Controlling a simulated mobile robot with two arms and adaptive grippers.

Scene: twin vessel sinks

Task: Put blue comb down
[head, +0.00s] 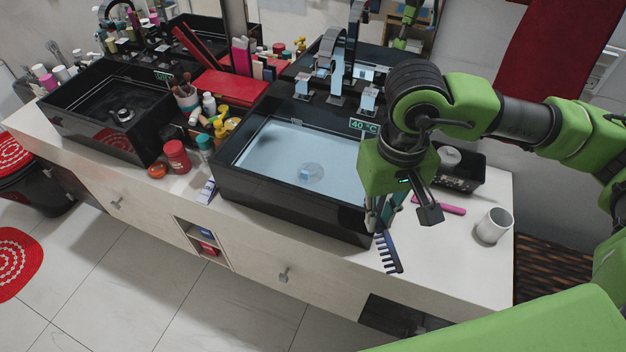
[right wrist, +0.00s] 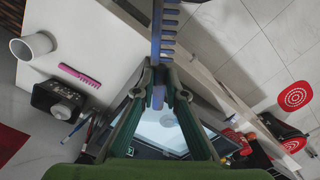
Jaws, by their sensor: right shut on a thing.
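The blue comb (head: 390,254) hangs teeth-end down from my right gripper (head: 376,222), at the front right corner of the right-hand black sink in the head view. In the right wrist view the jaws (right wrist: 158,75) are shut on the comb (right wrist: 162,35); its toothed part sticks out beyond the fingertips and a short end shows between the fingers. The comb appears above the counter (head: 455,262) near its front edge; its exact height is unclear. My left gripper is not in view.
A pink comb (head: 440,205), a white cup (head: 494,226) and a black tray (head: 459,180) are on the counter's right part. The right sink (head: 290,205) holds water. Bottles and a red jar (head: 176,156) stand between the sinks. Bare counter lies before the pink comb.

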